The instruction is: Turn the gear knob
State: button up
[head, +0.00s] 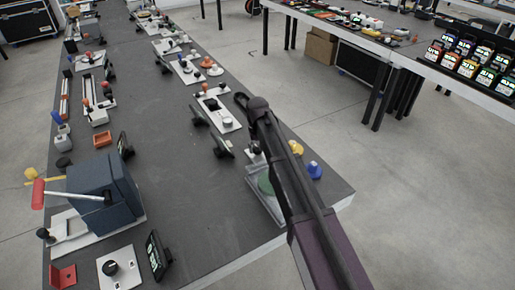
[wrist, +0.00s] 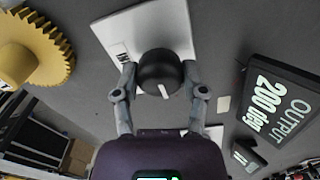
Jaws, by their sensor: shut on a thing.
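The knob (wrist: 158,66) is round and black with a white pointer mark, on a white plate (wrist: 130,32) in the wrist view. The mark points toward the lower part of the picture. My gripper (wrist: 158,82) has its two grey fingers at either side of the knob and is shut on it. A large yellow gear (wrist: 38,50) shows at the left. A black display (wrist: 280,104) at the right reads "OUTPUT 200 deg". In the head view my dark arm crosses the right part of the bench, and I cannot make out the gripped knob there.
The dark bench (head: 185,205) carries several small fixtures. A blue box with a red-handled lever (head: 105,190) stands at the left. A yellow piece (head: 296,148) and a blue piece (head: 314,170) are beside my arm. Another bench (head: 440,65) stands at the upper right.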

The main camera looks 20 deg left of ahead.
aim_at(258, 147)
jog(key=shift+d, duration=0.1)
jog(key=o, duration=1.1)
jog(key=shift+o, duration=0.2)
jog(key=shift+m, duration=0.5)
jog(key=m, duration=0.4)
jog(key=shift+m, duration=0.4)
notch_tip(258, 147, up, 14)
jog(key=p, duration=1.4)
jog(key=shift+m, duration=0.4)
jog(key=s+d+f+b, duration=0.2)
jog(key=d+f+b, duration=0.1)
jog(key=d, duration=0.7)
jog(key=s+d+f+b, duration=0.3)
jog(key=d, duration=0.8)
jog(key=s+d+f+b, duration=0.3)
jog(key=d, duration=0.7)
jog(key=shift+d+f, duration=0.15)
jog(key=shift+d, duration=0.15)
